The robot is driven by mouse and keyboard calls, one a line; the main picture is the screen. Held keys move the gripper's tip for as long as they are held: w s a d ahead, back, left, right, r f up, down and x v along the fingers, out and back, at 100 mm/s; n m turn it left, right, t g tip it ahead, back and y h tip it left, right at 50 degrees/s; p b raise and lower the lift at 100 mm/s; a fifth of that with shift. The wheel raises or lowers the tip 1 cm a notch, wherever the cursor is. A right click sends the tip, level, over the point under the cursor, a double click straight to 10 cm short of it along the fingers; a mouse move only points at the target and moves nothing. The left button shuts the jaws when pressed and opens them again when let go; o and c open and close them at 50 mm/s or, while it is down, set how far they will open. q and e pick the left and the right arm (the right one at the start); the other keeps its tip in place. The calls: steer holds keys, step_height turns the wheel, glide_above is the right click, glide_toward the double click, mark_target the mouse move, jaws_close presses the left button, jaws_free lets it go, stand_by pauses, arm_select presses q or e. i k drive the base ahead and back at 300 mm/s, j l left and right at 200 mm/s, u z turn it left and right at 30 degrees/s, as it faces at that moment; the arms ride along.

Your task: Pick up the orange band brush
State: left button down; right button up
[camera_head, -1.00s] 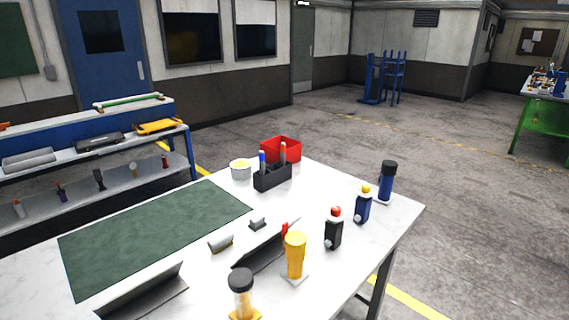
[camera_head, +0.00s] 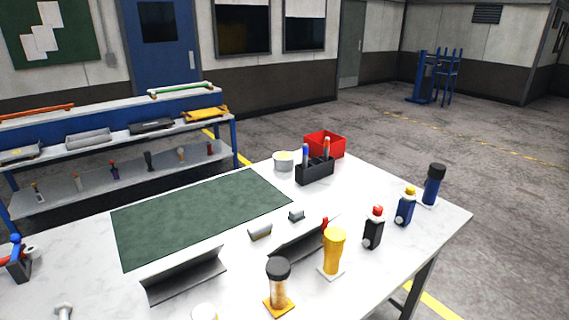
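I cannot tell for sure which thing is the orange band brush. An upright piece with a black round top, tan body and orange base (camera_head: 278,287) stands at the table's near edge. A yellow-orange upright piece (camera_head: 333,251) stands to its right on a pale base. A long orange bar (camera_head: 38,113) lies on top of the shelf rack at the left. Several small upright pieces (camera_head: 114,171) on the rack's lower shelf are too small to make out. Neither of my grippers is in view.
The white table (camera_head: 80,255) carries a green mat (camera_head: 200,215), angled dark metal pieces (camera_head: 185,275), a black holder with markers (camera_head: 315,172), a red bin (camera_head: 324,143), a white cup (camera_head: 283,161) and bottles (camera_head: 373,230) at right. A red-blue tool (camera_head: 17,262) is at left.

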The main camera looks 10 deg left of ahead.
mark_target(326, 142)
steer(key=l+z, duration=0.35)
steer(key=i+l+z, duration=0.4)
steer(key=i+l, duration=0.25)
steer(key=i+l+z, duration=0.4)
steer(key=i+l, duration=0.15)
steer(key=i, duration=0.2)
steer(key=i+l+z, duration=0.1)
steer(key=i, duration=0.85)
steer(key=i+l+z, duration=0.1)
steer(key=i, duration=0.85)
steer(key=i+u, duration=0.85)
steer(key=i+l+u, duration=0.3)
steer(key=u, duration=0.15)
steer(key=i+j+u, duration=0.1)
steer(key=u, duration=0.4)
steer(key=i+u, duration=0.45)
steer(key=i+l+u, duration=0.1)
steer(key=u, duration=0.4)
steer(key=i+l+u, duration=0.15)
steer(key=u, duration=0.3)
steer(key=i+l+u, duration=0.25)
steer(key=u, duration=0.25)
steer(key=i+l+u, duration=0.15)
steer(key=l+u, duration=0.15)
steer(key=u, duration=0.15)
